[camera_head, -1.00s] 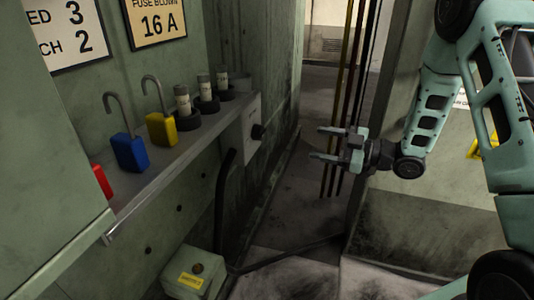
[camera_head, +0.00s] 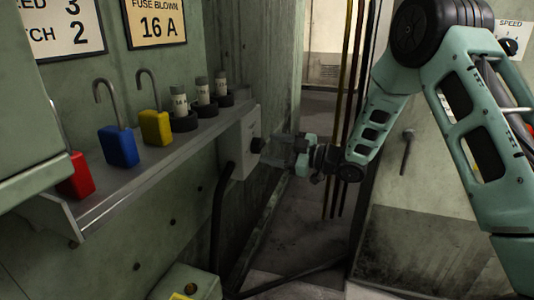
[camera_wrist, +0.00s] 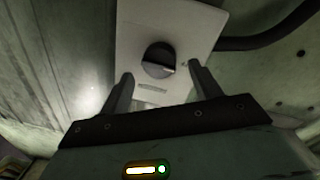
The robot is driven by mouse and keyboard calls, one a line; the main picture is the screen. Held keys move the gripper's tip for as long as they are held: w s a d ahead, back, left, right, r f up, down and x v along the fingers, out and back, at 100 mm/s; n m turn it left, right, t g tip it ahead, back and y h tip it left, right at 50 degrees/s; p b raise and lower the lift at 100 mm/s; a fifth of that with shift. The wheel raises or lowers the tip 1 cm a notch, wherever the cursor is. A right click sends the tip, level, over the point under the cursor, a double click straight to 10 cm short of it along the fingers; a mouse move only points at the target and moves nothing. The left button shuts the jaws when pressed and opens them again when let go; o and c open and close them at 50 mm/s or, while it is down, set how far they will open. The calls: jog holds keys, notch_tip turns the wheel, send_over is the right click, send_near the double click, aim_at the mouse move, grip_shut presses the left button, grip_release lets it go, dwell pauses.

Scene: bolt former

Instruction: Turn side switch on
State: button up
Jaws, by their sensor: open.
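The side switch is a pale box (camera_head: 240,143) on the wall at the end of the shelf, with a dark round knob (camera_head: 257,145) on its face. In the wrist view the switch box (camera_wrist: 190,25) fills the top middle and its knob (camera_wrist: 158,60) lies ahead, between and beyond my two fingertips. My gripper (camera_head: 272,150) is open and close in front of the knob; it also shows in the wrist view (camera_wrist: 160,82). The fingers look to be on either side of the knob's line; I cannot tell whether they touch it.
A shelf (camera_head: 150,172) holds a red padlock (camera_head: 78,176), a blue padlock (camera_head: 119,147), a yellow padlock (camera_head: 155,127) and several fuses (camera_head: 203,92). A black cable (camera_head: 219,220) runs down from the box. Vertical pipes (camera_head: 343,120) stand behind my gripper.

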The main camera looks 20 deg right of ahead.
jog(key=shift+x, duration=1.2)
jog(key=c, duration=1)
jog(key=shift+o, duration=0.2)
